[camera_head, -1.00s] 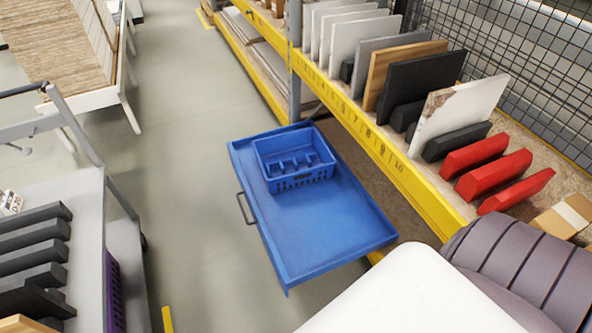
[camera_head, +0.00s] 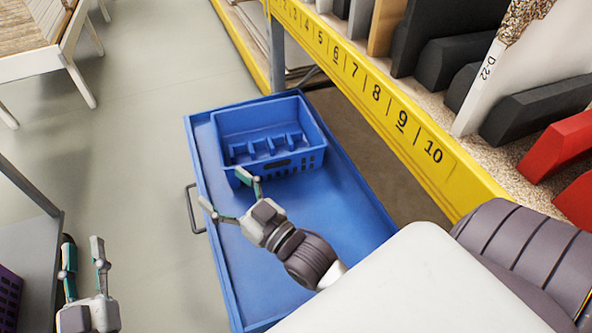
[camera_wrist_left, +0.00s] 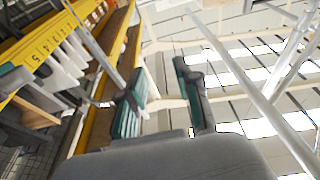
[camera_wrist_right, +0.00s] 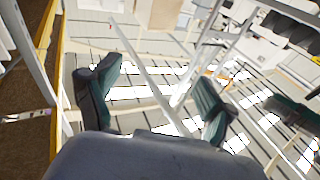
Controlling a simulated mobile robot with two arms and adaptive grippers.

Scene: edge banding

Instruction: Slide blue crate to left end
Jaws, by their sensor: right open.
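The blue crate (camera_head: 268,135) sits upright at the far end of the blue tray (camera_head: 335,225), with low dividers visible inside it. My right gripper (camera_head: 222,190) is open and empty over the tray's left side, just in front of the crate's near left corner. One fingertip appears close to the crate's near wall; I cannot tell whether it touches. My left gripper (camera_head: 83,243) is open with a narrow gap, empty, left of the tray. The left wrist view (camera_wrist_left: 158,85) and right wrist view (camera_wrist_right: 152,85) show the fingers with nothing between them.
A yellow numbered shelf beam (camera_head: 385,110) runs along the right, with upright panels and red blocks (camera_head: 560,145) behind it. A handle (camera_head: 195,210) sticks out from the tray's left edge. A grey cart (camera_head: 25,250) stands at left. Open floor lies between.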

